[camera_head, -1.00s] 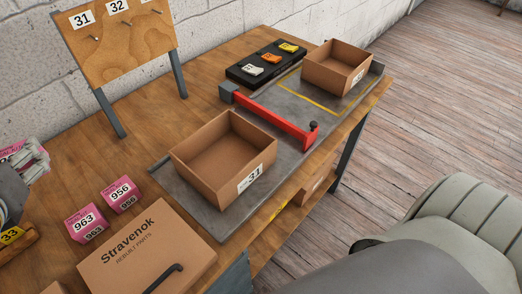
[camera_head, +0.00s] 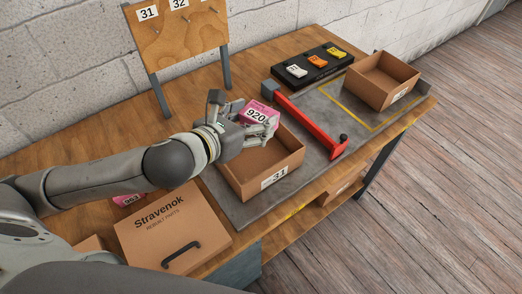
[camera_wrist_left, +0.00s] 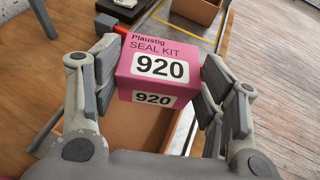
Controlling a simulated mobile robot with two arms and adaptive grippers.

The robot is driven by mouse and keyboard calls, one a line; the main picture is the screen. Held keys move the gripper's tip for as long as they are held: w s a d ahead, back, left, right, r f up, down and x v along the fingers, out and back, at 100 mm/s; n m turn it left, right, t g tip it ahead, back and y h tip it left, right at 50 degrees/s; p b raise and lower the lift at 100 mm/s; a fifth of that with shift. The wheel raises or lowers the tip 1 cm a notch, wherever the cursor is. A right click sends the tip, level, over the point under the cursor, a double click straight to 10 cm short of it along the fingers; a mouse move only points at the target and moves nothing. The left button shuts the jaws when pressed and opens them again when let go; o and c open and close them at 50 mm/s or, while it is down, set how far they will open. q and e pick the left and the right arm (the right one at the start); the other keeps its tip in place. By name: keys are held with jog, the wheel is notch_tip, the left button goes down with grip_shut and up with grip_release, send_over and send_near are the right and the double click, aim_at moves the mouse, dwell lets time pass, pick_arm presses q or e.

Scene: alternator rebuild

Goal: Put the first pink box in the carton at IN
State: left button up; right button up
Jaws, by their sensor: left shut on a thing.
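My left gripper (camera_head: 262,132) is shut on a pink box marked 920 (camera_head: 260,113), also plain in the left wrist view (camera_wrist_left: 159,68), labelled "Plaustig SEAL KIT". It holds the box above the back part of the open carton marked 31 (camera_head: 276,176). The carton stands on the grey mat (camera_head: 222,202); its inside is partly hidden by my gripper and looks empty where it shows. Another pink box, marked 963 (camera_head: 130,200), shows partly behind my left arm. My right gripper is not in view.
A red bar (camera_head: 313,127) lies across the mat beside the carton. A second open carton (camera_head: 383,80) stands at the far end. A black tray with tags (camera_head: 312,66) lies behind. A closed Stravenok box (camera_head: 172,228) is at the front; a numbered board (camera_head: 178,38) stands at the wall.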

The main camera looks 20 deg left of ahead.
pick_arm(q)
jog(key=s+d+f+m+g+h+p, duration=0.2)
jog(key=s+d+m+h+p, duration=0.2)
jog(key=s, duration=0.5)
jog(key=shift+w+a+f+b, duration=0.65)
jog(key=shift+w+a+f, duration=0.45)
jog(key=shift+w+f, duration=0.95)
jog(key=shift+w+a+f+b, duration=0.6)
jog(key=shift+w+a+f, duration=0.5)
jog(key=shift+w+f, duration=0.95)
jog(key=shift+w+a+f+b, duration=0.65)
jog(key=shift+w+a+f, duration=0.45)
jog(key=shift+w+f, duration=0.95)
jog(key=shift+s+f, duration=0.2)
jog(key=shift+s, duration=0.05)
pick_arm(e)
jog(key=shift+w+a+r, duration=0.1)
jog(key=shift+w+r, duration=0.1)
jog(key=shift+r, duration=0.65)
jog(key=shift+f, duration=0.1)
